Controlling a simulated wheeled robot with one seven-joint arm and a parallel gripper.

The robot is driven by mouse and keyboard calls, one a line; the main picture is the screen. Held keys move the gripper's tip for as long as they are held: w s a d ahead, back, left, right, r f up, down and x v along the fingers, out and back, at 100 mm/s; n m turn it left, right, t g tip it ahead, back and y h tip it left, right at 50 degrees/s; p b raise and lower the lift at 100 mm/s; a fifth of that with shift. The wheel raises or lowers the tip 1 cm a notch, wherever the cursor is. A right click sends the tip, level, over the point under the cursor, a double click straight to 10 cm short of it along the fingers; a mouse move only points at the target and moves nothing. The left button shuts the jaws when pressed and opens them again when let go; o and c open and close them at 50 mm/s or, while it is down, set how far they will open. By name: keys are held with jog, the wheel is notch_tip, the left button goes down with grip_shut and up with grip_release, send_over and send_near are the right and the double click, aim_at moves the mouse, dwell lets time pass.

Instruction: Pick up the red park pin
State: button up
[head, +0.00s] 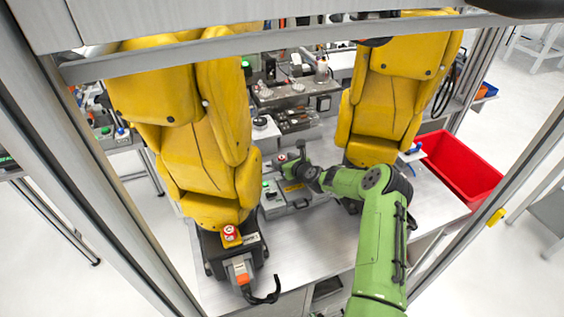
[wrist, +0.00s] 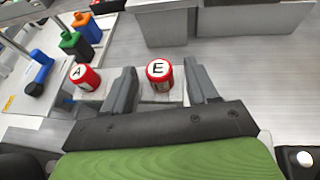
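A red cylindrical pin with a white top lettered E (wrist: 159,84) stands in the wrist view between the two grey fingers of my gripper (wrist: 160,68). The fingers are apart, with a visible gap on each side of the pin. A second red pin lettered A (wrist: 88,80) stands just left of the left finger. Another red piece with a white mark (head: 230,232) sits on a yellow block at the left yellow arm's base in the head view. In that view my gripper is small, at the end of my green arm over the grey box, and its fingers are unclear.
Green (wrist: 73,43), orange (wrist: 87,27) and blue (wrist: 39,73) pieces lie left of the pins in the wrist view. Two yellow arms (head: 205,130) (head: 385,100) flank my arm. A red bin (head: 460,168) is at the right. The table front (head: 310,250) is clear.

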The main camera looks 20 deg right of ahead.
grip_shut()
notch_tip(320, 180, up, 18)
jog(key=p, duration=0.1)
dwell(0.4)
